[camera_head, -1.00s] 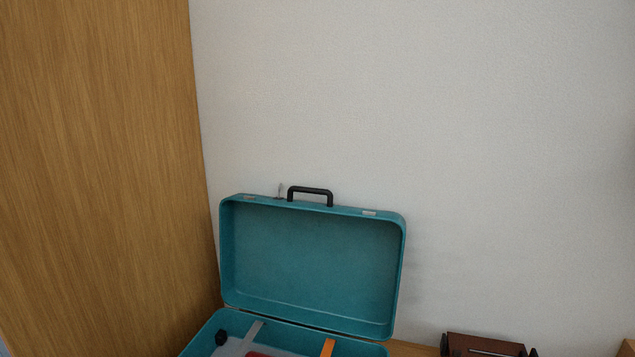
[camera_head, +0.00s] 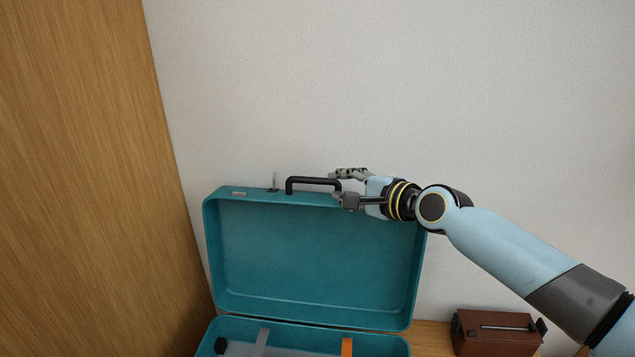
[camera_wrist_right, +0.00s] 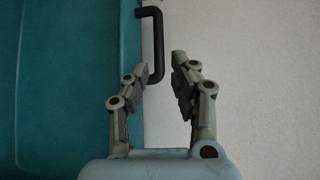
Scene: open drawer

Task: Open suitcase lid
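The teal suitcase stands open, its lid (camera_head: 310,260) raised near upright with the hollow inside facing me. A black handle (camera_head: 312,180) sits on the lid's top edge. My right gripper (camera_head: 338,184) is at the handle's right end, with one finger behind the lid's top edge and one in front. In the right wrist view the gripper (camera_wrist_right: 160,62) is open, and the lower end of the black handle (camera_wrist_right: 158,50) shows between its fingertips. I cannot tell whether a finger touches the handle or lid. My left gripper is not in view.
The suitcase base (camera_head: 300,342) holds a grey strap (camera_head: 261,342) and an orange strap (camera_head: 347,347). A brown box (camera_head: 495,330) stands on the wooden surface (camera_head: 432,338) at right. A wooden panel (camera_head: 80,170) rises at left, and a pale wall (camera_head: 400,80) is behind.

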